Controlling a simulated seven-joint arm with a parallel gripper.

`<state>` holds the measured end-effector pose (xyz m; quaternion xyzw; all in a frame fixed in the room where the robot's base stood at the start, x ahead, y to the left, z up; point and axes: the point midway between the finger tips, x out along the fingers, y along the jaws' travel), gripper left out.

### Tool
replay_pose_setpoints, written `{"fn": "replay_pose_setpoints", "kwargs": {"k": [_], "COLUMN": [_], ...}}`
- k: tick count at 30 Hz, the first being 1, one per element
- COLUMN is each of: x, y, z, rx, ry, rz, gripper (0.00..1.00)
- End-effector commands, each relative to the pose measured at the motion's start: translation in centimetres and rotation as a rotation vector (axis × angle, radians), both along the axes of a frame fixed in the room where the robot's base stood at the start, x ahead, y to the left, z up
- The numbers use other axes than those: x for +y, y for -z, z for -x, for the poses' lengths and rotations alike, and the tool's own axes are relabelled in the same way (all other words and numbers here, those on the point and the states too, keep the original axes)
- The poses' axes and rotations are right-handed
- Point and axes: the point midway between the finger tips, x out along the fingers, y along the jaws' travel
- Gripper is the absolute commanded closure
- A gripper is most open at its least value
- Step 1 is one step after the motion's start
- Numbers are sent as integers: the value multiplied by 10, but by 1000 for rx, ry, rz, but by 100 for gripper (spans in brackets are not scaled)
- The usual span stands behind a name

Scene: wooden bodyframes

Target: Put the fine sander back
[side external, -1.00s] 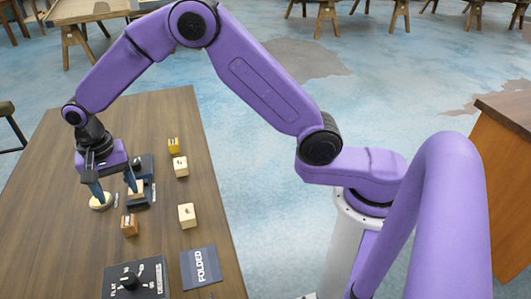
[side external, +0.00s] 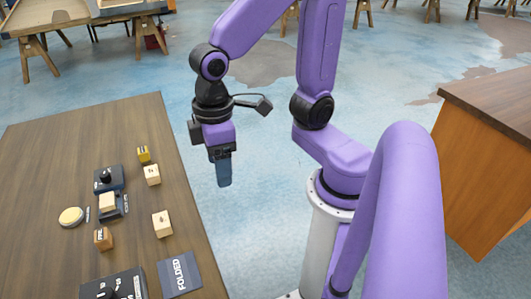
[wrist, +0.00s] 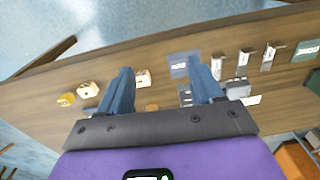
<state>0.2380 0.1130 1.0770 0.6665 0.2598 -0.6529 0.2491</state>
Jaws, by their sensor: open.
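My gripper (side external: 223,180) is open and empty, raised in the air near the table's right edge, fingers pointing down. In the wrist view its two fingers (wrist: 163,88) are spread apart with nothing between them. I cannot tell for sure which piece is the fine sander. A pale wooden block (side external: 108,202) sits on a small dark holder (side external: 122,213). Separate wooden blocks stand on the table: a yellow one (side external: 143,154), two pale ones (side external: 152,175) (side external: 162,224), and a browner one with a label (side external: 103,239). Their lettering is too small to read.
The wooden table (side external: 40,160) also holds a round pale disc (side external: 70,217), a black-knobbed dark block (side external: 108,178), a card reading FOLDED (side external: 179,276) and a dark lettered board (side external: 130,285). Several metal pieces (wrist: 244,60) show in the wrist view. The table's left side is clear.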

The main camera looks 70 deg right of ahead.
Motion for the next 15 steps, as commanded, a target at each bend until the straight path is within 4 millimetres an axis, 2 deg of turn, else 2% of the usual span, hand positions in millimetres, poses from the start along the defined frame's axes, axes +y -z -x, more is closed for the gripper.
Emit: {"fn": "replay_pose_setpoints", "kwargs": {"k": [3,6,10,15], "x": [-26,-42,-55,-60], "y": [0,2,5,6], "z": [32,53,69,75], "rx": [-5,-8,-9,-9], "ry": [-146,-247,-330,-365], "rz": [-2,-3,-3,-2], "gripper": [34,34,34,34]}}
